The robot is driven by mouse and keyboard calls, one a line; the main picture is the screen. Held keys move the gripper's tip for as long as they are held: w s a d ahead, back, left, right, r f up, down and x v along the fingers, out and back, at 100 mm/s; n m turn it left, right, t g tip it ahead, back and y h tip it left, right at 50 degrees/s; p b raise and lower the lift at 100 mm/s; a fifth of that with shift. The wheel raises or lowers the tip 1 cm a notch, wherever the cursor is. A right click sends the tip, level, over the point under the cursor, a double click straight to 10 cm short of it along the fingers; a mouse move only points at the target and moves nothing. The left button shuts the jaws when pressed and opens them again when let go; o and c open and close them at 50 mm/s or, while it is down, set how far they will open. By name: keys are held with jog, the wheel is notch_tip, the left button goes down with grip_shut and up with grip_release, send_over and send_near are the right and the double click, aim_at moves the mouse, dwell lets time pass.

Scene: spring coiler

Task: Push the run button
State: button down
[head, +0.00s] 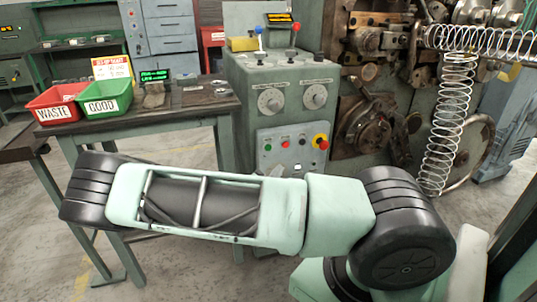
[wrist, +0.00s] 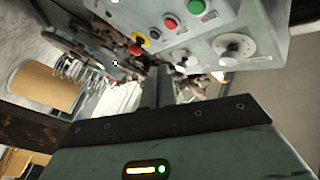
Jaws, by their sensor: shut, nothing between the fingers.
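The coiler's control panel (head: 293,160) is on the front of the green machine. Which is the run button cannot be read from labels. In the wrist view the green button (wrist: 195,7), red button (wrist: 169,21) and stop button (wrist: 138,43) are at the top. My gripper (wrist: 159,72) is shut and empty, its tips below these buttons in the picture, with no visible contact. The head view does not show my gripper.
Two round dials (head: 270,101) and upright levers (head: 260,40) are above the panel. A long spring (head: 446,130) hangs to the right. A table (head: 190,105) at left holds a red WASTE bin (head: 55,113) and a green GOOD bin (head: 102,107).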

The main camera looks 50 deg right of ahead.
aim_at(268, 148)
jog(key=shift+d+r, duration=0.15)
jog(key=shift+r, duration=0.15)
jog(key=shift+w+d+b, duration=0.25)
jog(key=shift+w+d, duration=0.5)
jog(key=shift+w, duration=0.5)
jog(key=shift+w+d+b, duration=0.25)
jog(key=shift+w+d, duration=0.55)
jog(key=shift+w, duration=0.4)
jog(key=shift+w+d+b, duration=0.25)
jog(key=shift+w+d, duration=0.5)
jog(key=shift+w, duration=0.5)
jog(key=shift+w+d+b, duration=0.25)
jog(key=shift+w+b, duration=0.05)
jog(key=shift+w, duration=0.05)
